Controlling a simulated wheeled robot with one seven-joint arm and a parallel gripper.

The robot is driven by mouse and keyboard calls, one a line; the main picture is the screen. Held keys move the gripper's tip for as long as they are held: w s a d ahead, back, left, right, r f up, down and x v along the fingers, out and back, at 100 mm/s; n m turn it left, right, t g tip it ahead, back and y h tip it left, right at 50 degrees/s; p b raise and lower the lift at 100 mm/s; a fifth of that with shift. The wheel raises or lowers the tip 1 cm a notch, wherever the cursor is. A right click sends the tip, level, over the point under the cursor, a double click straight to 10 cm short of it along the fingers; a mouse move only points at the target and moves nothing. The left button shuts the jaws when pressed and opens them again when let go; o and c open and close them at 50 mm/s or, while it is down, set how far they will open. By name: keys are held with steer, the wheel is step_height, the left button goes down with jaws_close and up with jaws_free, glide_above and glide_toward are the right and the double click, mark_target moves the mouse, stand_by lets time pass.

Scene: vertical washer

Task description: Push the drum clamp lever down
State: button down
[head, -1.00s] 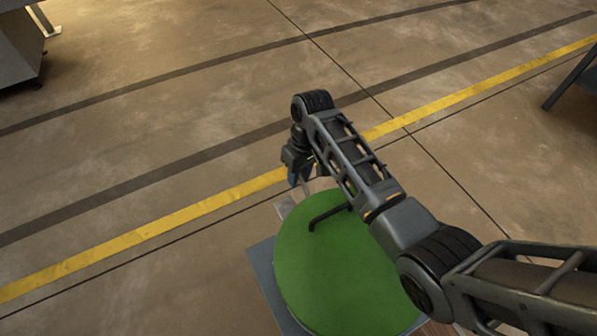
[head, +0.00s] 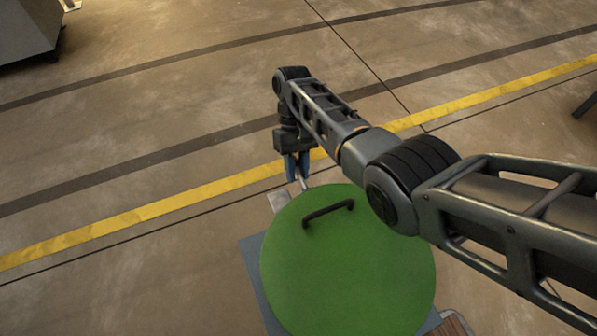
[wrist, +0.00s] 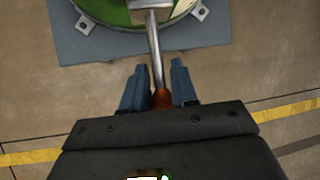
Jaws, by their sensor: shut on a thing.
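The drum clamp lever is a thin metal rod with an orange-red grip. It runs from the drum's rim toward me in the wrist view (wrist: 154,50). My gripper (wrist: 158,80) is shut on the lever near its grip end, with one blue finger on each side. In the head view my gripper (head: 297,172) points down just beyond the far edge of the green drum lid (head: 340,262). There a short bit of the lever shows by the fingertips; the rest is hidden by the fingers.
A black bar handle (head: 328,212) stands on the lid. The drum sits on a grey-blue base plate (head: 254,268) with metal brackets (wrist: 198,14). Open concrete floor with a yellow line (head: 130,220) lies beyond. A grey cabinet (head: 28,28) stands far left.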

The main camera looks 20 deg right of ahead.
steer(key=shift+w+a+f+g+b, duration=0.1)
steer(key=shift+w+f+g+b, duration=0.35)
steer(key=shift+b, duration=1.15)
steer(key=shift+w+f+g+b, duration=0.1)
steer(key=shift+f+g+b, duration=0.6)
steer(key=shift+b, duration=0.85)
steer(key=shift+s+r+g+b, duration=0.1)
steer(key=shift+r+g+b, duration=0.05)
steer(key=shift+g+b, duration=0.35)
steer(key=shift+s+r+b, duration=0.1)
steer(key=shift+r+b, duration=0.05)
steer(key=shift+b, duration=0.35)
steer(key=c, duration=1.1)
jaws_free()
steer(key=shift+a, duration=0.1)
steer(key=shift+c, duration=0.2)
steer(key=shift+o, duration=1.4)
steer(key=shift+s+g, duration=0.1)
steer(key=shift+g, duration=0.15)
